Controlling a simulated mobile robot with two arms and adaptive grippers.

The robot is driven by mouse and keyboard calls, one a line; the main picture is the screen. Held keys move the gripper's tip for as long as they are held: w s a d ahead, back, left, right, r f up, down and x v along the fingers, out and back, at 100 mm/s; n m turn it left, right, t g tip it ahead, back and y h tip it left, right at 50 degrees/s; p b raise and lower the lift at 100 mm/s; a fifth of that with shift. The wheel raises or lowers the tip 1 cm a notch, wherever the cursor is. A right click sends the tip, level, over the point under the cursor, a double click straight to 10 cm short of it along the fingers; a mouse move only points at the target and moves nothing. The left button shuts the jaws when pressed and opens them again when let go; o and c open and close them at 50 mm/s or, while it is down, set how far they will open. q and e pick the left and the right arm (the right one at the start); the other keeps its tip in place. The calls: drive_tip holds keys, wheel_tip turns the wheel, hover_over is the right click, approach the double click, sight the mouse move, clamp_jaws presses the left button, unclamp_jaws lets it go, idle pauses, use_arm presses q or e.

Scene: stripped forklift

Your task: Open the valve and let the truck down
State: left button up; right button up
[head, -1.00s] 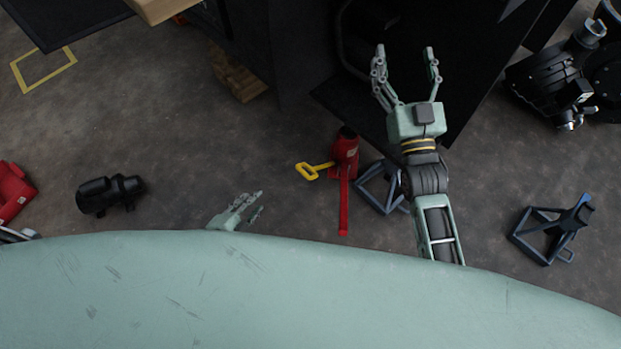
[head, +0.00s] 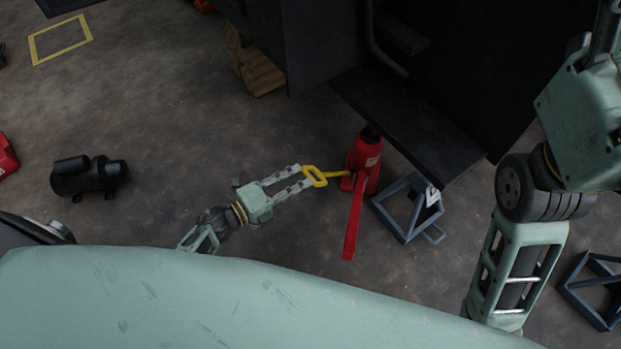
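The red bottle jack (head: 366,160) stands upright on the floor at the edge of the dark truck body (head: 412,128). A yellow looped valve handle (head: 341,174) sticks out from its base to the left. A long red lever (head: 354,222) points down from it. My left gripper (head: 306,176) is low by the loop, with its two fingers apart and their tips at the loop's left end. I cannot tell whether they touch it. My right gripper (head: 606,40) is only partly in view at the upper right, and its opening is cut off.
A blue jack stand (head: 401,226) stands right of the jack, and another (head: 589,301) is at the lower right. A black cylindrical unit (head: 85,177) lies on the left. A wooden block (head: 257,72) is under the truck. Floor left of the jack is mostly clear.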

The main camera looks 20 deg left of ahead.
sight(309, 176)
use_arm(q)
drive_tip(key=shift+b+x, duration=0.65)
drive_tip(key=shift+x, duration=1.65)
drive_tip(key=shift+c, duration=0.4)
